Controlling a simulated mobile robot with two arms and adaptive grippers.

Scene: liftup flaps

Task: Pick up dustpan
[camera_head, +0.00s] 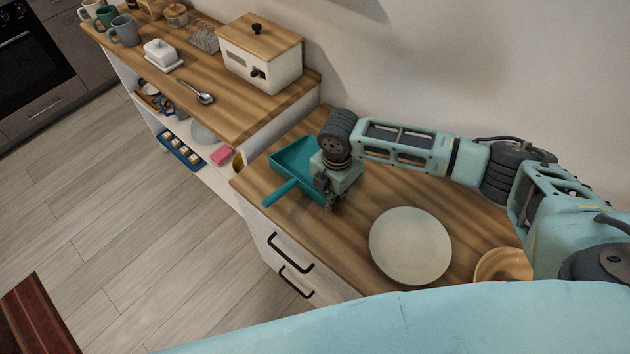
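A teal dustpan (293,160) lies on the wooden countertop, with its handle (281,193) pointing to the lower left, toward the counter's front edge. My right gripper (328,196) points down at the dustpan's right side, close to where the pan and handle meet. The gripper body covers part of the pan's right edge. I cannot tell whether the fingers touch the dustpan or how far apart they are. My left gripper is not in view.
A pale round plate (410,246) and a wooden bowl (502,265) are on the same counter (462,213). A bread box (260,60), a spoon (198,94) and a butter dish (163,54) stand on the counter behind. Drawer handles (290,253) stick out in front.

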